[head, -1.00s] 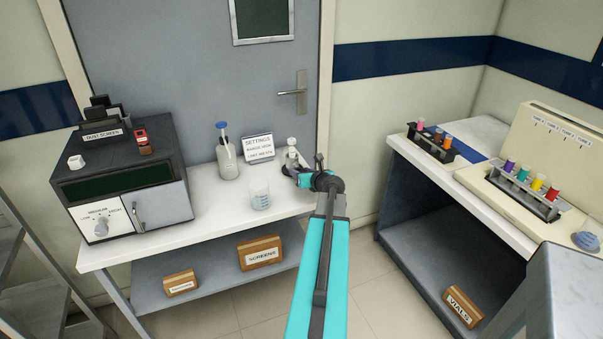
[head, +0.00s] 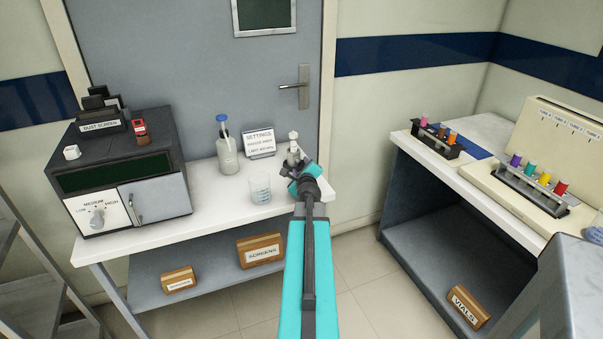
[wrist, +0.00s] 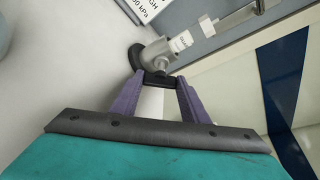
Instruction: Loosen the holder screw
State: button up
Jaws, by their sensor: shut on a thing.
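The holder (head: 293,156) is a small grey upright fitting with a white top, near the right end of the white bench. In the wrist view its grey body (wrist: 158,48) bears a small white label and stands on a dark round base. A short pale screw (wrist: 161,64) sticks out of its side toward me. My gripper (wrist: 158,80) has its purple fingers converging with dark tips at this screw, and it is shut on it. The tips partly hide the screw's end. In the head view, my teal wrist hides the fingers.
A glass beaker (head: 260,189) stands close left of the holder. A blue-capped bottle (head: 226,152) and a settings sign (head: 259,143) stand behind it. A dark machine (head: 122,175) fills the bench's left end. A second bench (head: 480,200) stands right, across a floor gap.

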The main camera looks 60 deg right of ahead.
jog(key=shift+a+f+n+h+b, duration=0.1)
jog(key=shift+n+h+b, duration=0.5)
jog(key=shift+n+b, duration=0.35)
jog(key=o, duration=1.1)
jog(key=shift+c, duration=0.2)
jog(key=shift+r+p, duration=0.2)
jog(key=shift+p, duration=0.15)
